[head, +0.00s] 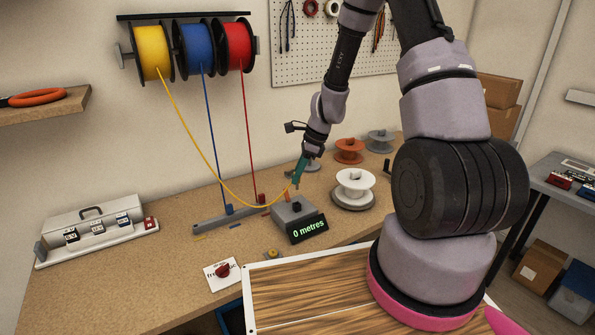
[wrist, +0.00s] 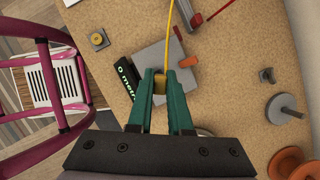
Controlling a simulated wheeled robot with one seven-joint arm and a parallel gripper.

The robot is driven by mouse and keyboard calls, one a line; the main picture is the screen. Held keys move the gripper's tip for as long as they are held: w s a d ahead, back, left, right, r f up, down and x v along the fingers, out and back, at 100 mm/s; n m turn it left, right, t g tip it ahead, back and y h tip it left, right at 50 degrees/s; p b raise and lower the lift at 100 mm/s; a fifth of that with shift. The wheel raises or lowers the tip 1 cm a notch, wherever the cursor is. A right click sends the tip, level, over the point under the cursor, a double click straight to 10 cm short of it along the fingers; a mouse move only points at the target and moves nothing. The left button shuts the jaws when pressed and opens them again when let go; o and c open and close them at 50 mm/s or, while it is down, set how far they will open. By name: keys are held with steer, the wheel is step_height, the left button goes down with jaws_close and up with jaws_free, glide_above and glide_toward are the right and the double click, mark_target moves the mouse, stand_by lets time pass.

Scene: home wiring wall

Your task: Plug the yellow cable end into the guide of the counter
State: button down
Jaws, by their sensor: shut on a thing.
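The yellow cable (head: 205,150) hangs in a curve from the yellow spool (head: 151,52) down to my gripper (head: 296,183). The grey counter (head: 284,218) stands on the bench with a display (head: 308,229) reading "0 metres". It lies behind the fingertips in the wrist view (wrist: 150,56). An orange part (wrist: 188,61) shows at its side. I cannot make out the guide clearly.
Blue (head: 197,49) and red (head: 236,46) spools hang on the wall; their cables run down to a grey rail (head: 212,222). A white spool (head: 355,183) stands right of the counter. A card with a red knob (head: 222,272) lies in front. Bench left of the counter is mostly free.

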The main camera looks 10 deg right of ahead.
mark_target(297, 185)
steer(key=shift+f, duration=2.1)
steer(key=shift+f, duration=1.75)
steer(key=c, duration=0.8)
jaws_free()
steer(key=shift+o, duration=0.2)
steer(key=w+v, duration=0.1)
steer(key=v, duration=0.9)
steer(key=shift+s+r, duration=0.4)
steer(key=shift+s, duration=0.05)
steer(key=shift+d, duration=0.1)
